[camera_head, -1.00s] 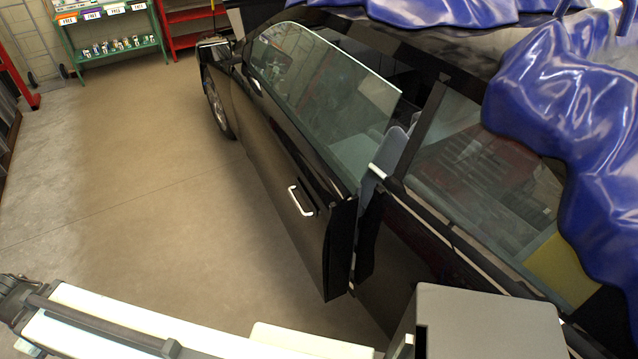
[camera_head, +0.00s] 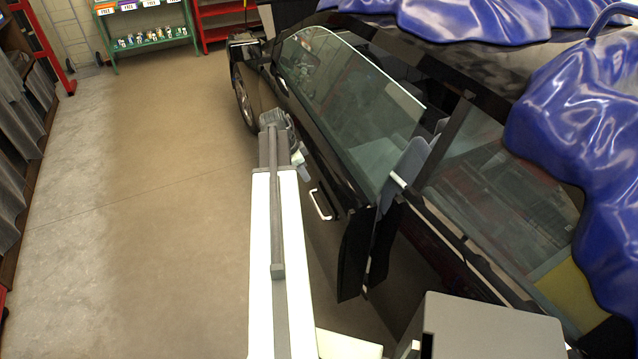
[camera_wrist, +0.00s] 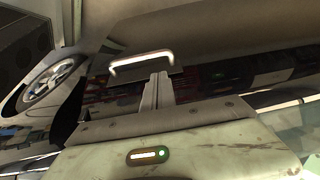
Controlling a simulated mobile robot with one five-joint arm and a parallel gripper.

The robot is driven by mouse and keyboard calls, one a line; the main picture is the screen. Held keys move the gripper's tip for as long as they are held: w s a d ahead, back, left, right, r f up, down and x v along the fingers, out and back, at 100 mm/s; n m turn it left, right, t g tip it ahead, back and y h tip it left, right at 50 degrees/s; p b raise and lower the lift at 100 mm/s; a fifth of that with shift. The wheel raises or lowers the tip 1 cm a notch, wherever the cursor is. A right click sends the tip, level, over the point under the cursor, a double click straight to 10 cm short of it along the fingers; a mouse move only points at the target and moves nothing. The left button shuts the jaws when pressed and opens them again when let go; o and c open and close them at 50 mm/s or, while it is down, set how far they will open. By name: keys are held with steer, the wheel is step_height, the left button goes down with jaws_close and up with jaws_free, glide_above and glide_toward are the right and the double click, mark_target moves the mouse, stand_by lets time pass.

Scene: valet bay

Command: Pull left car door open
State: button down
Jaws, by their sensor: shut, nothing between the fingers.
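The black left car door (camera_head: 318,150) stands ajar, its rear edge swung out from the car body. Its white bar handle (camera_head: 320,204) is on the outer panel near that edge. In the wrist view the handle (camera_wrist: 140,62) lies just beyond my fingertips, slightly left of them. My gripper (camera_wrist: 157,80) is shut and empty, with its fingers together and pointing toward the handle. I see a gap between fingers and handle, but cannot tell its depth. In the head view my arm reaches forward along the outside of the door; the fingers are hard to make out there.
A crumpled blue cover (camera_head: 575,120) lies over the car's roof and rear side. The brown floor (camera_head: 170,200) left of the car is clear. A green shelf (camera_head: 150,40) and a red shelf (camera_head: 222,22) stand at the back. Grey hanging sheets (camera_head: 22,140) line the left side.

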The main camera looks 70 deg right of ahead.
steer(key=b, duration=0.9)
glide_above(321, 199)
steer(key=w+a, duration=0.1)
steer(key=w, duration=0.1)
step_height(321, 199, down, 9)
steer(key=shift+r, duration=0.1)
steer(key=shift+s+d+f+b, duration=0.15)
steer(key=shift+f+b, duration=0.2)
steer(key=shift+f, duration=0.05)
steer(key=shift+r, duration=0.1)
